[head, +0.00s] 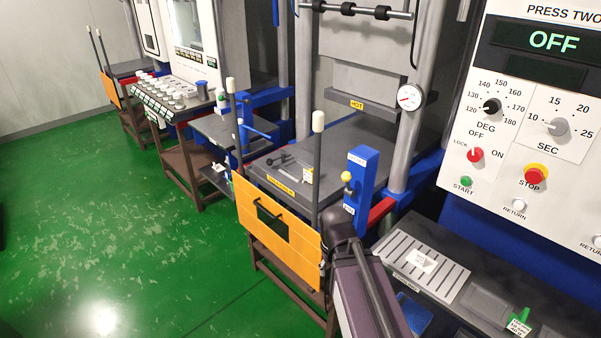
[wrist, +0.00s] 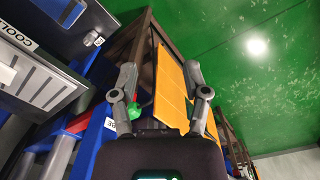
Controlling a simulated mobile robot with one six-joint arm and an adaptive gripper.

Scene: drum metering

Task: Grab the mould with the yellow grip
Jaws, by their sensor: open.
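I cannot make out a mould with a yellow grip in either view. A dark grey mould-like block (head: 487,300) with a green grip (head: 522,314) and a tag lies on the bench at lower right in the head view. A small dark item with a handle (head: 283,160) and a pale tag lies on the press platen; its grip colour is not yellow as far as I see. My gripper (wrist: 160,72) is open and empty in the wrist view, its fingers apart in front of the orange guard panel. In the head view my arm hides part of the bench.
The orange guard panel (head: 277,232) stands before the press. A blue post (head: 358,185) with a yellow knob (head: 347,177) rises beside it. A slotted cooling rack (head: 420,262) is at right. The control panel (head: 540,120) reads OFF. Green floor (head: 90,240) is clear at left.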

